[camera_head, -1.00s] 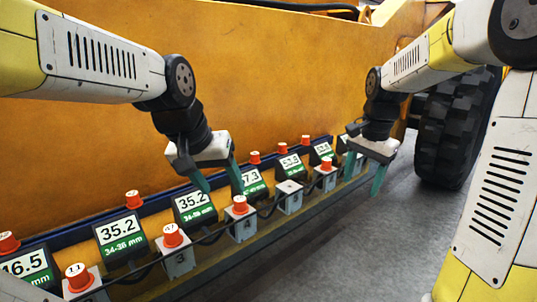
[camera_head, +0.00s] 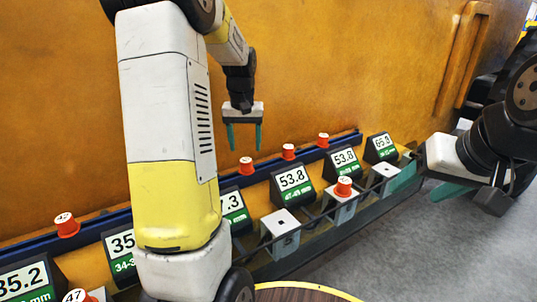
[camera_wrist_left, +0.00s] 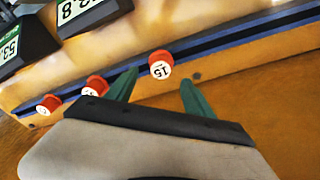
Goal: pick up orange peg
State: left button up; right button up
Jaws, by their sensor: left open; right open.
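Several orange-red pegs with white numbered tops are in the head view. A rear-row peg (camera_head: 246,166) is just below my left gripper (camera_head: 244,149), which is open, empty and pointing down. In the left wrist view, a peg marked 15 (camera_wrist_left: 160,64) shows between and beyond the open fingertips (camera_wrist_left: 160,80), apart from them. Other rear-row pegs stand to the right (camera_head: 288,152) (camera_head: 323,140) and far left (camera_head: 67,225). One peg (camera_head: 344,187) sits on a front grey block. My right gripper (camera_head: 414,196) is open and empty at the rack's right end.
Numbered displays (camera_head: 292,184) line the rack between the pegs and the front grey blocks (camera_head: 280,233). One grey block on the right (camera_head: 385,171) bears no peg. An orange wall (camera_head: 330,70) rises behind. Grey floor (camera_head: 400,260) is open at front right.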

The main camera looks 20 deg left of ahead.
aim_at(246, 160)
pick_arm(q)
jog(key=shift+w+f, duration=0.25)
jog(key=shift+f, duration=0.15)
jog(key=f, duration=0.7)
jog(key=shift+w+a, duration=0.2)
jog(key=shift+w, duration=0.1)
jog(key=shift+c, duration=0.2)
jog(key=c, duration=1.2)
jog(key=shift+o, duration=0.2)
jog(key=shift+r, duration=0.1)
notch_tip(246, 160, up, 10)
jog(key=shift+f, duration=0.1)
